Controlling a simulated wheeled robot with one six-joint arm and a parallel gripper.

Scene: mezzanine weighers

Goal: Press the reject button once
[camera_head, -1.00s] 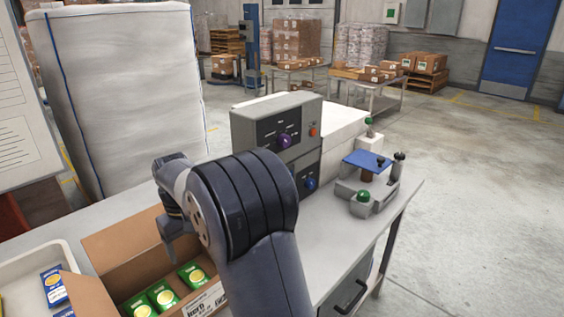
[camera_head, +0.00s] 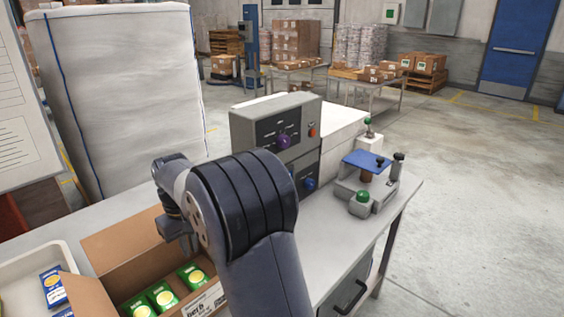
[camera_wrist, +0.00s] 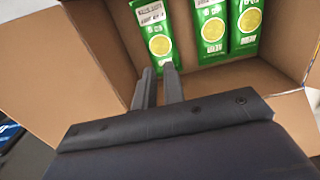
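A grey control box (camera_head: 305,122) stands on the bench, with a purple knob (camera_head: 284,141) and a small orange-red button (camera_head: 312,131) on its upper panel. A blue round control (camera_head: 309,184) sits lower on it. A green button (camera_head: 362,196) is on the grey device to its right. The labels are too small to read, so I cannot tell which is the reject button. My gripper (camera_wrist: 158,70) is over the open carton, left of the box and apart from all buttons.
The open carton (camera_head: 120,240) holds several green packets (camera_wrist: 212,28). A pale tray (camera_head: 22,272) with blue packets lies at left. A blue plate (camera_head: 367,161) and a black-topped post (camera_head: 398,160) are on the right device. A large wrapped stack (camera_head: 120,90) stands behind the bench.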

